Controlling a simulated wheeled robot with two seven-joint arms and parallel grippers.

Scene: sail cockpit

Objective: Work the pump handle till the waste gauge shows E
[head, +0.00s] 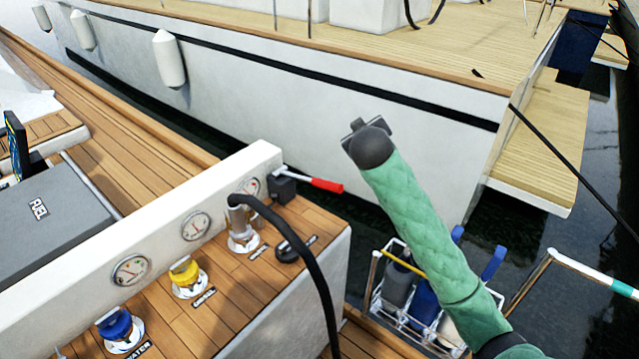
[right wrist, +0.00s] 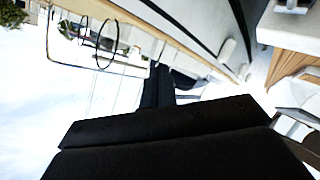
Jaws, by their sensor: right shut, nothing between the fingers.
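The pump (head: 283,184) is a dark block at the far end of the white gauge panel. Its handle (head: 326,185) has a red grip and sticks out to the right. The gauge closest to the pump (head: 250,188) is partly covered by a metal hose fitting; its needle and label are too small to read. My right gripper (head: 358,127) is raised above and to the right of the handle, apart from it. It is shut and empty; its dark fingers also show in the right wrist view (right wrist: 160,88). My left gripper is out of view.
Two more gauges, a middle one (head: 195,226) and a near one (head: 131,270), sit on the panel. A black hose (head: 312,262) arches from the fitting across the wooden deck. Yellow (head: 184,271) and blue (head: 115,323) caps stand nearby. A bottle rack (head: 420,290) lies below my right arm.

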